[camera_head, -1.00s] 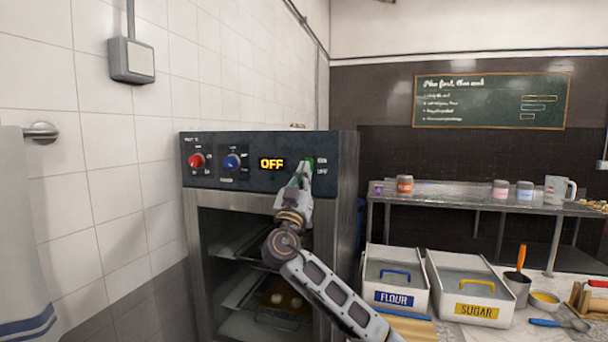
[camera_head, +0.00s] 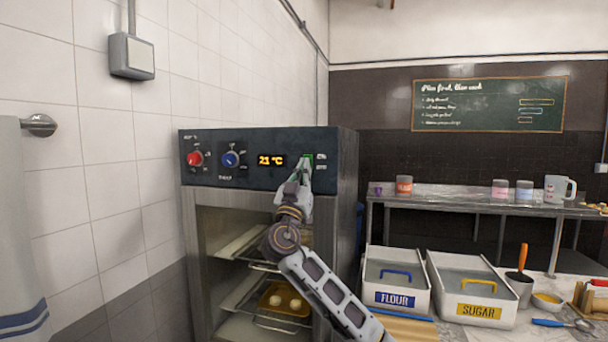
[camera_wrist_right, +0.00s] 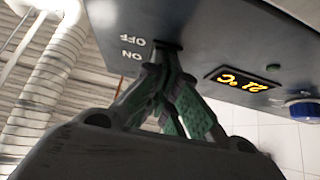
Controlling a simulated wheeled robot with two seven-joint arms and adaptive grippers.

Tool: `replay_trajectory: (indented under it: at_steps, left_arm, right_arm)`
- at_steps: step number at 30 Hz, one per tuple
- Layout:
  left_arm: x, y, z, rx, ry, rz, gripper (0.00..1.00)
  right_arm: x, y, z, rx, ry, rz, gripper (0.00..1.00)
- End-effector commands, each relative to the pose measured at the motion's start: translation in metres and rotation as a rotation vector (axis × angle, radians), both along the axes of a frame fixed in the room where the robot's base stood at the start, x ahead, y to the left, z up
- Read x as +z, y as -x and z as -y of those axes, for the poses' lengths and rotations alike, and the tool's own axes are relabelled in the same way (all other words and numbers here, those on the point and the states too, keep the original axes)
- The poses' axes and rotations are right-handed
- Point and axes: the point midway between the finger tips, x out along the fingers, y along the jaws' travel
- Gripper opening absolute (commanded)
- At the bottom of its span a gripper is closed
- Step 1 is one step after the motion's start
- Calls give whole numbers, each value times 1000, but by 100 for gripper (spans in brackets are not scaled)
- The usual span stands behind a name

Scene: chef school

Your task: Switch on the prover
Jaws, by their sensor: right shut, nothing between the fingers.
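The prover (camera_head: 346,200) is a steel cabinet with a dark control panel (camera_head: 215,174) in the head view. Its display (camera_head: 271,161) glows "21 °C", and its inside is lit. A red knob (camera_head: 195,159) and a blue knob (camera_head: 231,159) sit left of the display. My right gripper (camera_head: 306,165) is shut and empty, its fingertips at the panel by the ON/OFF labels, right of the display. In the right wrist view the green-padded fingertips (camera_wrist_right: 170,62) meet at the switch spot and hide the switch itself. My left gripper is out of view.
Inside the prover, a tray (camera_head: 270,307) with dough pieces rests on a rack. A flour bin (camera_head: 397,281) and a sugar bin (camera_head: 473,290) stand on the counter to the right. A tiled wall (camera_head: 95,190) is close on the left.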

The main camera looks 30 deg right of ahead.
Motion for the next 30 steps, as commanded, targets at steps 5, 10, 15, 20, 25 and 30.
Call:
replay_trajectory:
  at_steps: [5,10,15,20,25,30]
  left_arm:
    - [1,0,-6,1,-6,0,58]
    - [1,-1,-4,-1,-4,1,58]
    - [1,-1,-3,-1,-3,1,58]
    - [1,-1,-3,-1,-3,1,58]
    - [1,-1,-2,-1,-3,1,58]
    - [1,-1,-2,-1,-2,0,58]
  right_arm:
    - [0,1,-1,0,0,0,0]
    - [-5,4,-5,1,0,0,0]
    - [-14,11,-14,1,-2,-1,0]
    - [-26,20,-24,2,-2,-2,0]
    - [-38,30,-36,2,-1,-2,0]
    - [-51,40,-49,2,-1,-2,0]
